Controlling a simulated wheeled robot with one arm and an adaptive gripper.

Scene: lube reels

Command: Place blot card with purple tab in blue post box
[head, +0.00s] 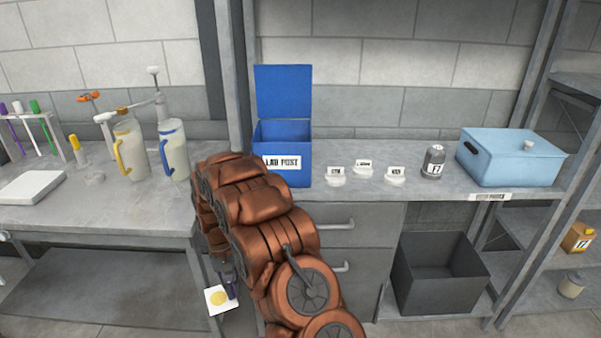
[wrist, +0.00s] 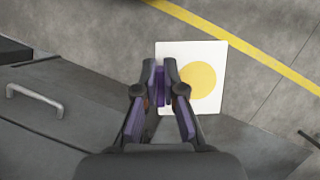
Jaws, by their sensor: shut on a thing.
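The blot card (head: 218,299) is white with a yellow round blot. It hangs low in front of the bench in the head view, below my copper-coloured arm. In the wrist view the card (wrist: 201,80) lies beyond the fingertips, with its purple tab (wrist: 159,82) between them. My gripper (wrist: 167,75) is shut on the purple tab. In the head view the gripper (head: 228,283) is mostly hidden behind my arm. The blue post box (head: 295,160), labelled LAB POST, stands on the bench with its lid (head: 283,92) raised. My arm covers its lower left corner.
Small white labelled pots (head: 364,171), a dark canister (head: 433,162) and a light blue lidded box (head: 511,158) stand right of the post box. Two jugs (head: 173,150) stand left of it. Drawers with handles (head: 336,224) and an open grey bin (head: 438,275) are below.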

